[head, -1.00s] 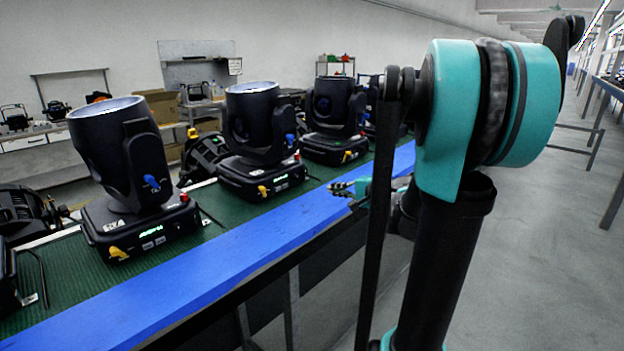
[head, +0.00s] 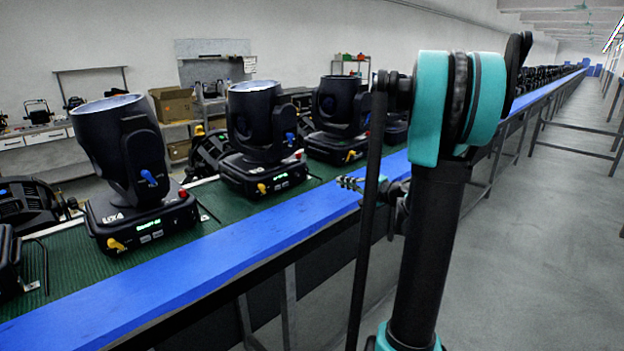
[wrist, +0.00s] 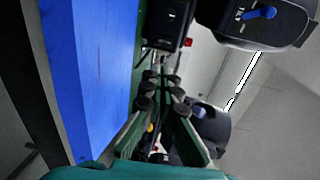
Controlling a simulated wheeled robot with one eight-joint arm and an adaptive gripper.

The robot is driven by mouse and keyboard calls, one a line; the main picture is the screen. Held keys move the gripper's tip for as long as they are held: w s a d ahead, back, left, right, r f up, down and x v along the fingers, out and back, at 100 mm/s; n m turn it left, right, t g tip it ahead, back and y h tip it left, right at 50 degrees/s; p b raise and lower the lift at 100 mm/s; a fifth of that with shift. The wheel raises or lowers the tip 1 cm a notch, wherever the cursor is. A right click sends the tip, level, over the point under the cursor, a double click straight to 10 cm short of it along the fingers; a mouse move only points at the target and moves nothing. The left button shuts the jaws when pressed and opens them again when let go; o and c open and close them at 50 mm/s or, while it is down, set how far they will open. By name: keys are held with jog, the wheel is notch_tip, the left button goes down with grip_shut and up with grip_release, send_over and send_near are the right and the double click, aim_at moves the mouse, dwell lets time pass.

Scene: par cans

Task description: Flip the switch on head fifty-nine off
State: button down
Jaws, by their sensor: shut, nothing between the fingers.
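Three dark moving-head lights stand on the green belt in the head view: a near one (head: 122,160), a middle one (head: 258,125) and a farther one (head: 338,110). Their bases carry green displays, too small to read, so I cannot tell which is head fifty-nine. The near base has a red switch (head: 183,193) at its right corner and a yellow knob (head: 115,244). My gripper (head: 348,183) is over the blue rail, partly behind my arm. In the wrist view my gripper (wrist: 158,64) is shut and empty, its tips beside a base with a red switch (wrist: 188,42).
A blue rail (head: 200,260) edges the green belt (head: 215,205). Another light (wrist: 212,130) shows behind my fingers in the wrist view. Grey floor (head: 540,220) is open at the right. Workbenches with boxes (head: 172,103) stand at the back wall.

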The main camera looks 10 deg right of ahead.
jog(key=shift+s+a+f, duration=0.1)
jog(key=shift+s+f, duration=0.15)
jog(key=shift+f, duration=0.05)
jog(key=shift+w+a, duration=0.1)
jog(key=x, duration=1.3)
jog(key=shift+w+a+f, duration=0.2)
jog(key=shift+w, duration=0.1)
jog(key=shift+w+a+f, duration=0.15)
jog(key=shift+w+a, duration=0.05)
jog(key=shift+w, duration=0.05)
jog(key=shift+d, duration=0.1)
jog(key=v, duration=1.2)
